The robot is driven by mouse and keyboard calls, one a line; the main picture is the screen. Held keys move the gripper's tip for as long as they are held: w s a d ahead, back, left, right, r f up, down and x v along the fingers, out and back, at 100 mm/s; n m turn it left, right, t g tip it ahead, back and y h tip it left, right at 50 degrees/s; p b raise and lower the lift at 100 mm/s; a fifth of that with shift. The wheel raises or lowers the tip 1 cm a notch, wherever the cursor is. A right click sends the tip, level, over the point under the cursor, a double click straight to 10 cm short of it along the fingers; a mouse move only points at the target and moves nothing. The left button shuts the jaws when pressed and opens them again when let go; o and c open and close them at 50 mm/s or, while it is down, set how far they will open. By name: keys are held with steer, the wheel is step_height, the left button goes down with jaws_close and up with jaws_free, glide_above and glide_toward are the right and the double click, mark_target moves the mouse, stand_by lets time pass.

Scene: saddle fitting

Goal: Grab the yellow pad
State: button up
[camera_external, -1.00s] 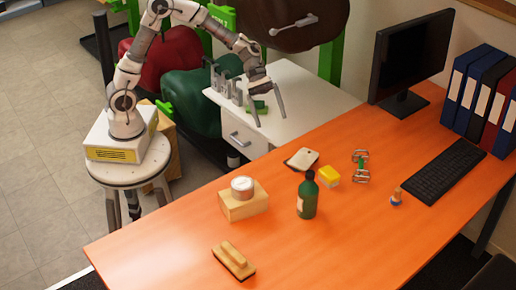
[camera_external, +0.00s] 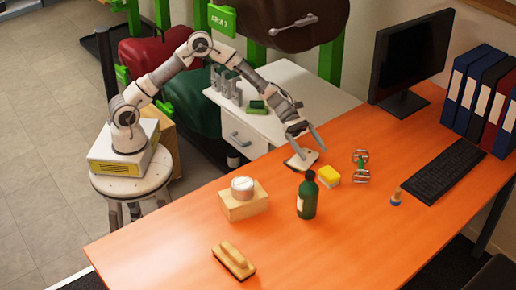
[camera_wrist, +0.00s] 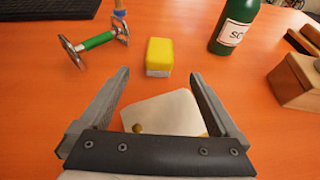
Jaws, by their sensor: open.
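The yellow pad (camera_external: 327,175) is a small block with a yellow top and a pale lower part, lying on the orange desk between the green bottle and the metal piece with a green grip. In the wrist view the yellow pad (camera_wrist: 159,56) is ahead of my fingertips, near the middle of the picture. My gripper (camera_external: 308,148) is open and empty above the desk, to the upper left of the pad. In the wrist view my gripper (camera_wrist: 160,82) has its fingers spread on either side of a white cloth-like item (camera_wrist: 165,112) below. Nothing hides the pad's top.
The green bottle (camera_external: 307,198) stands close to the pad. The metal piece with a green grip (camera_external: 361,166) lies on its other side. A wooden block (camera_external: 243,207) with a round tin and a brush (camera_external: 234,261) are nearer the front. The desk's front middle (camera_external: 370,245) is clear.

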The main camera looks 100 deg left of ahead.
mark_target(324, 167)
steer(key=b+x, duration=0.2)
steer(key=x, duration=0.7)
steer(key=shift+w+r, duration=0.1)
steer(key=c, duration=1.5)
